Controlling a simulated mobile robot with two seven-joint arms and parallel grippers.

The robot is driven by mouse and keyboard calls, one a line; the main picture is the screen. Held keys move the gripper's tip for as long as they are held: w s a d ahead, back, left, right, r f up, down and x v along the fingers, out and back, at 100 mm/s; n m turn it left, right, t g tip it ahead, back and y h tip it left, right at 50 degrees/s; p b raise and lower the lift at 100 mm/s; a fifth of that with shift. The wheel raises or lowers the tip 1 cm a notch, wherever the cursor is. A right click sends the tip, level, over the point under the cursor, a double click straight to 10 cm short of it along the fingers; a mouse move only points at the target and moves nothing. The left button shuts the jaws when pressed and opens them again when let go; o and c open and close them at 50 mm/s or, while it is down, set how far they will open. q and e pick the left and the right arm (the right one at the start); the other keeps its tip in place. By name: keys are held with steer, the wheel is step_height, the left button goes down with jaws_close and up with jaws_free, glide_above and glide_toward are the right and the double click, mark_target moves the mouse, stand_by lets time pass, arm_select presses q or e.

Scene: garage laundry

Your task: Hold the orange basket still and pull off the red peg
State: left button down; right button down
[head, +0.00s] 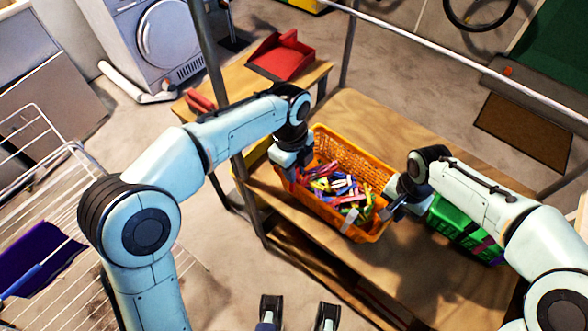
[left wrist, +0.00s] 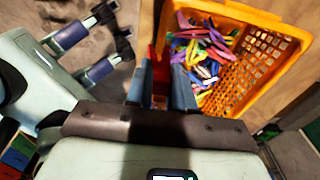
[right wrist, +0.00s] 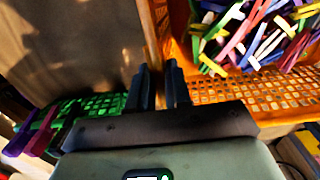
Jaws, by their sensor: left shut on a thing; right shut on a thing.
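The orange basket (head: 330,143) stands on the wooden table and holds many coloured pegs (head: 340,188). It also shows in the left wrist view (left wrist: 262,68) and the right wrist view (right wrist: 215,92). My left gripper (head: 291,174) is at the basket's left side, shut on the red peg (left wrist: 158,101) at the rim; the fingers hide much of the peg. My right gripper (head: 385,212) is shut on the basket's wall at the right side, with its fingertips (right wrist: 158,72) along the orange edge.
A green basket (head: 455,226) with dark and purple things stands just right of the orange basket, under my right arm. A red dustpan (head: 282,57) lies on the shelf behind. A metal post (head: 207,45) rises near my left arm. Table behind the basket is clear.

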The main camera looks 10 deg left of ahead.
arm_select(q)
steer(key=shift+r, duration=3.5)
arm_select(e)
steer(key=shift+s+f, duration=0.1)
steer(key=shift+f, duration=0.05)
steer(key=c, duration=1)
jaws_free()
steer(key=shift+r, duration=0.55)
step_height(320, 180, up, 11)
